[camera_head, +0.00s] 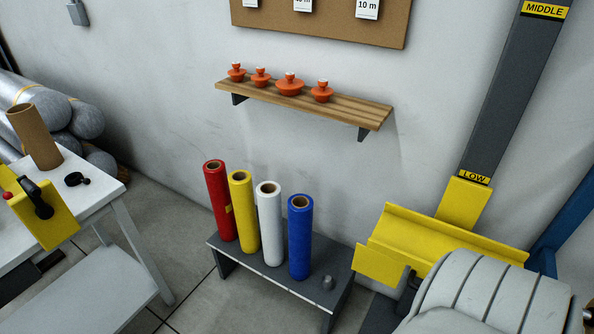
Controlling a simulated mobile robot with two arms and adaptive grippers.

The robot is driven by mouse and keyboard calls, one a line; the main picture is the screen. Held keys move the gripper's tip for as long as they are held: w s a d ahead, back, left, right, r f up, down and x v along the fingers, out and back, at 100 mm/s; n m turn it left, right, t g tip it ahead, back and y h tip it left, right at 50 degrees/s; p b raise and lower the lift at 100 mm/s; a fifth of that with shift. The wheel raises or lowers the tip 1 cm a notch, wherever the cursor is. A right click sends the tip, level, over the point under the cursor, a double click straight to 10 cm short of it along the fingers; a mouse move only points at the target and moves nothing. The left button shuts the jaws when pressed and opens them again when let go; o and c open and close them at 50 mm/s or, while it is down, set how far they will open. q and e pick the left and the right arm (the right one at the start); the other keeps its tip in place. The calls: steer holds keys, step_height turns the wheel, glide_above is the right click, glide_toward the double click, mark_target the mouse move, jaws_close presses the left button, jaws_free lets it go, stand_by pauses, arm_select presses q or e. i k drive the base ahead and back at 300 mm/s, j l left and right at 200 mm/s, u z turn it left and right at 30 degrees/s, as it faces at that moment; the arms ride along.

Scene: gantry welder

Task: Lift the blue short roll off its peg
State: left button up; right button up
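A blue roll (300,240) stands upright on a low dark rack (322,290) on the floor by the wall. It is the rightmost of several rolls there, and its hollow core shows at the top. Its peg is hidden under and inside it. To its right a short grey bare peg (328,283) stands on the rack. Neither of my grippers is in view, and nothing is touching the blue roll.
White (269,225), yellow (243,215) and red (219,200) rolls stand close to the left of the blue one. A wooden shelf (340,105) hangs above. Yellow machinery (430,238) and a grey ribbed bulk (490,295) lie right; a white table (90,195) stands left.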

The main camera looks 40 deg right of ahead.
mark_target(299, 206)
steer(key=z, duration=1.1)
